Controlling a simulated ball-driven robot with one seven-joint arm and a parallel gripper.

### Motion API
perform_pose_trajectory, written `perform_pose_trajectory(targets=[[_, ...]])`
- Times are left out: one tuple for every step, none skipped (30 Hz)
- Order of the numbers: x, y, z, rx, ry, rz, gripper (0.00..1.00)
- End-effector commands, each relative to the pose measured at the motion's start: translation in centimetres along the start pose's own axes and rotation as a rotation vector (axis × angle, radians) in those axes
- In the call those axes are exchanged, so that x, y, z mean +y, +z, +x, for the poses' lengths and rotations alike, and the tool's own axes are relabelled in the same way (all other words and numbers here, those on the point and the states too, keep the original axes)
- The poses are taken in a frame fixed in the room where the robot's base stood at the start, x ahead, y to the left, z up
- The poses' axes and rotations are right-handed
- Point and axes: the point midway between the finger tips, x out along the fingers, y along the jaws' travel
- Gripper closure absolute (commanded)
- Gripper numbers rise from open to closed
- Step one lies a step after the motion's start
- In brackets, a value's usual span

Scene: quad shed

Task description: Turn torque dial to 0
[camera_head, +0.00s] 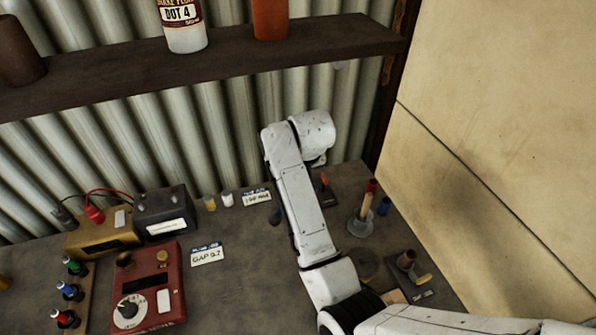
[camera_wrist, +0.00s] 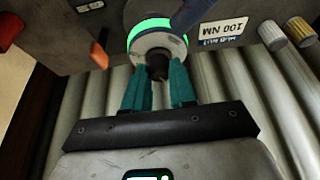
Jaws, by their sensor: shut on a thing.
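The torque dial (camera_wrist: 150,41) shows in the wrist view as a pale round face with a bright green ring and a dark knob (camera_wrist: 157,66) sticking out. My gripper (camera_wrist: 158,86) has teal fingers, one on each side of the knob, and is shut on it. A label reading 100 NM (camera_wrist: 223,33), upside down in the wrist view, lies beside the dial. The same label (camera_head: 257,197) shows in the head view. There, my arm hides the dial and the gripper. The dial's number marks cannot be read.
An orange lever (camera_wrist: 11,29) is near the dial. A red box (camera_head: 165,280) with its own dial, a black box (camera_head: 164,213) and a GAP label (camera_head: 207,255) stand left of my arm. A cup with tools (camera_head: 360,226) stands right. A shelf (camera_head: 120,76) hangs above.

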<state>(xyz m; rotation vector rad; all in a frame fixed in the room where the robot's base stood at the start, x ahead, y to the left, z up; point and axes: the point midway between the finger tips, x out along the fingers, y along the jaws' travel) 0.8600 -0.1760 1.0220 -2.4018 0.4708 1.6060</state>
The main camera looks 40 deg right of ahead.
Motion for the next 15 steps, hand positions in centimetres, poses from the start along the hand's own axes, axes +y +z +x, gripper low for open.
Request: perform_pose_trajectory(targets=[[-0.08, -0.12, -0.06, 0.004, -0.001, -0.001, 1.00], [-0.08, -0.12, -0.06, 0.004, -0.001, -0.001, 1.00], [-0.08, -0.11, -0.06, 0.004, -0.001, -0.001, 0.71], [-0.07, -0.11, -0.05, 0.004, -0.001, -0.001, 0.68], [-0.07, -0.10, -0.05, 0.003, -0.001, -0.001, 0.65], [-0.06, -0.09, -0.05, 0.003, -0.001, 0.000, 0.61], [-0.05, -0.08, -0.04, 0.003, -0.001, 0.000, 0.59], [-0.05, -0.07, -0.04, 0.002, -0.001, 0.000, 0.56], [-0.04, -0.06, -0.03, 0.002, 0.000, 0.000, 0.52], [-0.03, -0.06, -0.03, 0.002, 0.000, 0.000, 0.49], [-0.03, -0.05, -0.03, 0.002, 0.000, 0.000, 0.49], [-0.03, -0.04, -0.02, 0.002, 0.000, 0.000, 0.49], [-0.02, -0.04, -0.02, 0.001, 0.000, 0.000, 0.49], [-0.02, -0.04, -0.02, 0.001, 0.000, 0.001, 0.49], [-0.01, -0.03, -0.01, 0.001, 0.000, 0.001, 0.49]])
